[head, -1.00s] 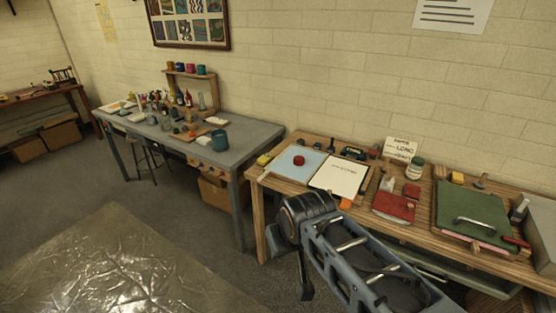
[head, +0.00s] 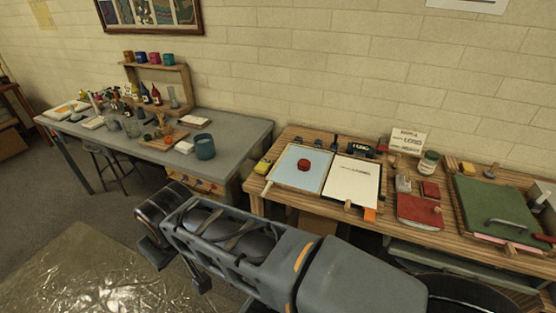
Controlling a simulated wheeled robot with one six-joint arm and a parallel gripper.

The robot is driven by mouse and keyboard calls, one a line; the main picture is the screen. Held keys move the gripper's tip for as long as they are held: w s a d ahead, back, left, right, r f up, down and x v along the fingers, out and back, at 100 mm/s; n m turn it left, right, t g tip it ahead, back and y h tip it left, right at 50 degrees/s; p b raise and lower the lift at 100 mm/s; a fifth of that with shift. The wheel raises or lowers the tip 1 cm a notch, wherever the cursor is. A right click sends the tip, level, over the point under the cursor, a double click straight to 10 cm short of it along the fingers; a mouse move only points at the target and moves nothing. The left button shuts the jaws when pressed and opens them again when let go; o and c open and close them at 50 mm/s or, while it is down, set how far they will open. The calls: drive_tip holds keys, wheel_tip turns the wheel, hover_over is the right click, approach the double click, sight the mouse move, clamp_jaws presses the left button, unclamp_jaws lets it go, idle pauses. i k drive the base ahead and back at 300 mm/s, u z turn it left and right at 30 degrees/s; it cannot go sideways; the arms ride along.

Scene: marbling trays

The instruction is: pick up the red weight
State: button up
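A round red weight (head: 304,165) sits on a pale blue sheet (head: 288,182) near the left end of the wooden bench (head: 253,196). Its top and sides show clearly, and nothing touches it from above. My arm stretches across the lower middle of the view, in front of and below the bench. No part of my arm is seen touching the weight.
A white printed pad (head: 352,182) lies right of the blue sheet. Further right are a red block (head: 430,189), a red book-like item (head: 420,210), a lidded jar (head: 428,163) and a green board (head: 500,205). A cluttered grey table (head: 240,140) stands left.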

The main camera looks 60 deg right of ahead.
sight(303, 164)
drive_tip(key=z, duration=0.2)
drive_tip(key=i, duration=0.8)
drive_tip(key=z, duration=1.1)
drive_tip(key=i, duration=0.7)
drive_tip(key=z, duration=0.65)
